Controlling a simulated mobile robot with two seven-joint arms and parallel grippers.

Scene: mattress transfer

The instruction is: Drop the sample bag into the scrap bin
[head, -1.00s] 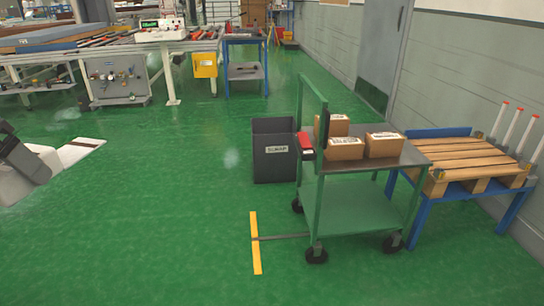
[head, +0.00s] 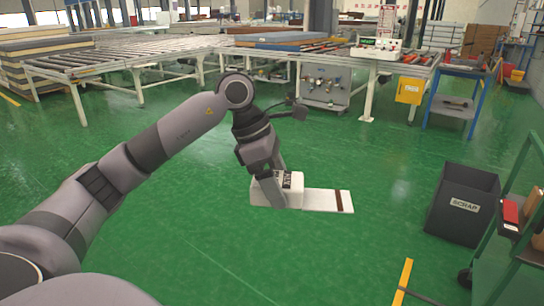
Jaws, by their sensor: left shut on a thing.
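The sample bag (head: 325,201) shows as a flat white piece with a brown stripe near its right end. My left gripper (head: 298,196) is shut on the bag's left end and holds it out to the right, above the green floor. The fingertips are hard to make out. The scrap bin (head: 463,205) is a dark grey, open-topped box marked SCRAP, standing on the floor at the right. The bag is to the left of the bin, with a clear gap between them. My right gripper is out of view.
A green cart (head: 500,262) stands close to the bin at the right edge, with a red item (head: 511,212) on its near side. A roller conveyor (head: 130,62) and a blue-framed table (head: 455,104) are behind. Floor between bag and bin is free.

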